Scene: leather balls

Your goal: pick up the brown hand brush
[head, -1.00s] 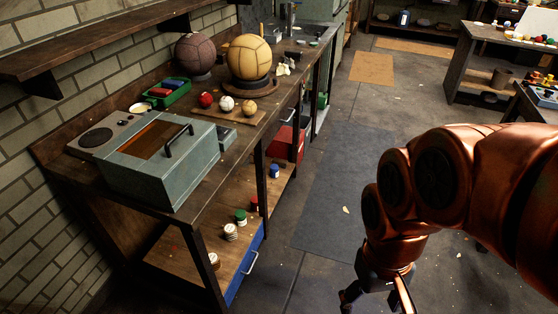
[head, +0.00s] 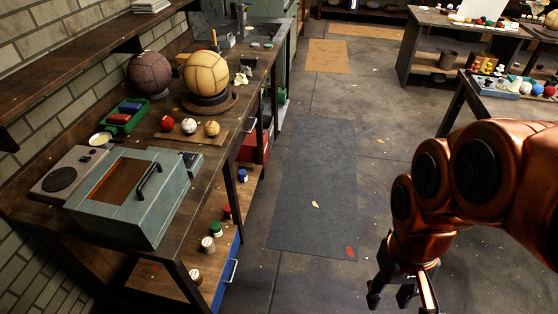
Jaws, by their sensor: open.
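My gripper (head: 400,297) hangs at the lower right of the head view, with its dark fingers spread, above the bare floor right of the grey mat. I see nothing between the fingers. I cannot make out a brown hand brush anywhere in this view. The workbench (head: 175,122) on the left holds several things, but none is clearly a brush. My gripper is well apart from this bench.
The bench carries a brown ball (head: 148,72), a tan ball (head: 206,73), a green tray (head: 122,119) and a grey-green box (head: 130,190). Jars stand on its lower shelf. The grey mat (head: 318,180) lies on open floor. Tables (head: 425,50) stand at the far right.

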